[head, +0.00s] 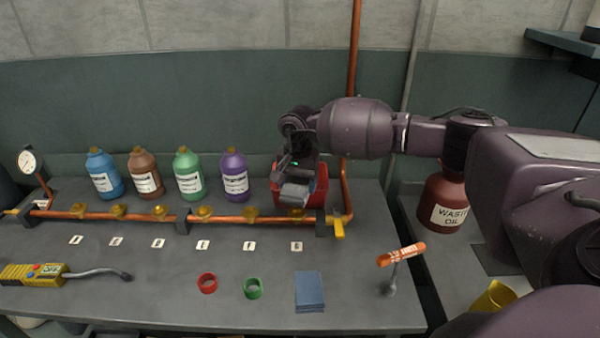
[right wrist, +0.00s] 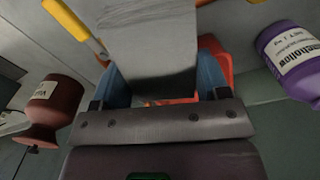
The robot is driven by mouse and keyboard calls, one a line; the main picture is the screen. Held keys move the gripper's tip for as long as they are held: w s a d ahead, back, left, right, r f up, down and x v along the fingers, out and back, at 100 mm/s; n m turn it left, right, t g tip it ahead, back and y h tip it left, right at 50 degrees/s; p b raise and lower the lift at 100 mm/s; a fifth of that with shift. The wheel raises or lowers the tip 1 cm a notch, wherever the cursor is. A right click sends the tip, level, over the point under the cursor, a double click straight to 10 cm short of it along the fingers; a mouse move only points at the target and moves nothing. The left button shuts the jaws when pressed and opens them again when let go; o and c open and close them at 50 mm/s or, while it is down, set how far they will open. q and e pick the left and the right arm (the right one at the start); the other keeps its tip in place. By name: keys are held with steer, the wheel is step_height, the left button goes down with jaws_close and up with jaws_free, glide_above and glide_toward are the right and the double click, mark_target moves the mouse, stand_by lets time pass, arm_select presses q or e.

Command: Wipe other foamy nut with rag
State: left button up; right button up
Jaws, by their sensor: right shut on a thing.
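My right gripper (head: 293,180) is above the right end of the copper pipe, in front of a red bin (head: 320,184). It is shut on a grey-blue piece that I take to be the rag (head: 296,194), which also fills the middle of the right wrist view (right wrist: 150,45). Several brass nuts sit along the pipe, among them one nut (head: 250,212) just left of the gripper and another nut (head: 205,212) further left. I cannot make out foam on any nut. My left gripper is not in view.
A purple bottle (head: 234,174) and other bottles stand behind the pipe. A yellow valve handle (head: 338,228) is at its right end.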

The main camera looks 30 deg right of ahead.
steer(key=shift+r+p, duration=0.4)
steer(key=shift+r, duration=0.65)
